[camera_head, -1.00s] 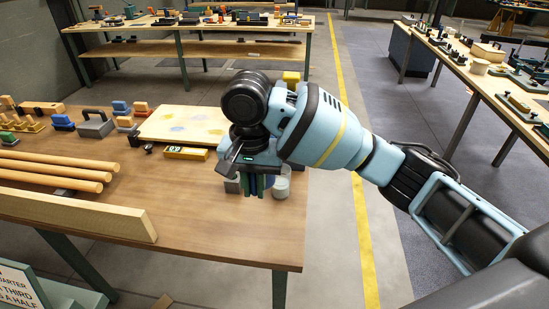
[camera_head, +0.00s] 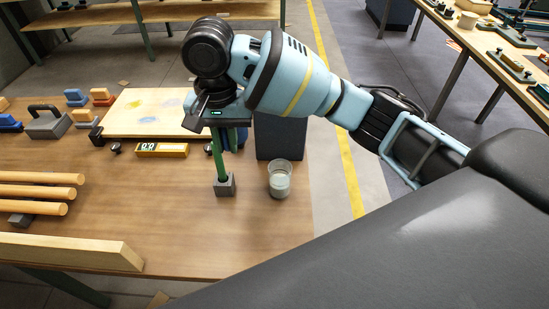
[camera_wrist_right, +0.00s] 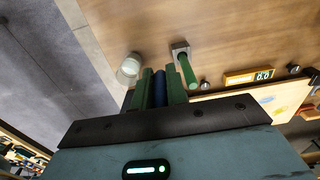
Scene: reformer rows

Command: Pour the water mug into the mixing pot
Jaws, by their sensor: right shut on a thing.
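My right gripper (camera_head: 236,140) points down over the far right part of the table. It is shut on a narrow blue thing (camera_wrist_right: 160,88), seen between its green fingers in the right wrist view. Most of that thing is hidden, so I cannot tell whether it is the water mug. A clear cup (camera_head: 280,180) with pale contents stands upright near the table's right edge, apart from the gripper; it also shows in the right wrist view (camera_wrist_right: 128,68). I cannot make out which thing is the mixing pot. My left gripper is out of view.
A grey block (camera_head: 225,187) holds an upright green stick (camera_head: 218,158) left of the cup. A dark box (camera_head: 280,137) is behind the cup, partly covered by my arm. A yellow display (camera_head: 162,149), a pale board (camera_head: 140,112) and wooden rods (camera_head: 35,192) lie left.

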